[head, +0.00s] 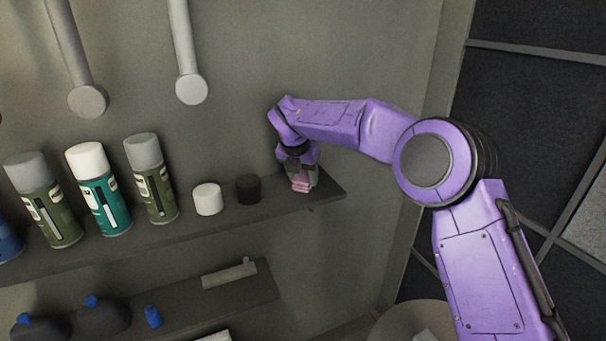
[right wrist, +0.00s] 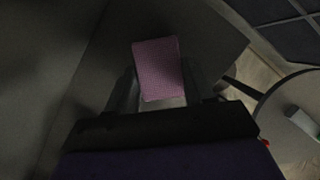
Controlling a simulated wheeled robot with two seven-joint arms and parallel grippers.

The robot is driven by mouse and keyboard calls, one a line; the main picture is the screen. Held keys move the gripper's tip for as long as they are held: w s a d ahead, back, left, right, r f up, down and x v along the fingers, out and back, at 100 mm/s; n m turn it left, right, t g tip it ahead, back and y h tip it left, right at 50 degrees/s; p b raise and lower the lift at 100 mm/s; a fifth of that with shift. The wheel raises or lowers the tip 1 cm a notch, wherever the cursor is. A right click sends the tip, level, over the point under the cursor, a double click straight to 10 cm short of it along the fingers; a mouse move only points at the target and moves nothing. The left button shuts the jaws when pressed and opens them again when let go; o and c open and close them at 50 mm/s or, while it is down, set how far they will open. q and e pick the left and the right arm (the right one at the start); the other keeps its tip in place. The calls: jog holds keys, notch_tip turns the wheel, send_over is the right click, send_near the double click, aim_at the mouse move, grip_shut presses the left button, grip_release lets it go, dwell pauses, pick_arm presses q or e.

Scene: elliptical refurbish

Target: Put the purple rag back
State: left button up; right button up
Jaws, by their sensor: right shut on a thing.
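The purple rag (head: 301,185) shows as a small pinkish-purple block at the right end of the upper shelf (head: 255,211). My right gripper (head: 300,178) points down over that shelf end and is shut on the rag. In the right wrist view the rag (right wrist: 158,68) sits between the two fingers (right wrist: 160,90), with its woven top face showing. I cannot tell whether the rag touches the shelf. My left gripper is in neither view.
Left of the rag on the upper shelf stand a black cap (head: 248,189), a white cap (head: 208,199) and several spray cans (head: 151,178). A lower shelf (head: 170,297) holds dark bottles with blue caps (head: 103,316). A round table (right wrist: 300,122) stands at lower right.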

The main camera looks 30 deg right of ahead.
jog(key=o, duration=1)
jog(key=shift+f, duration=0.1)
jog(key=v, duration=1.2)
jog(key=shift+b, duration=0.35)
jog(key=shift+w, duration=0.1)
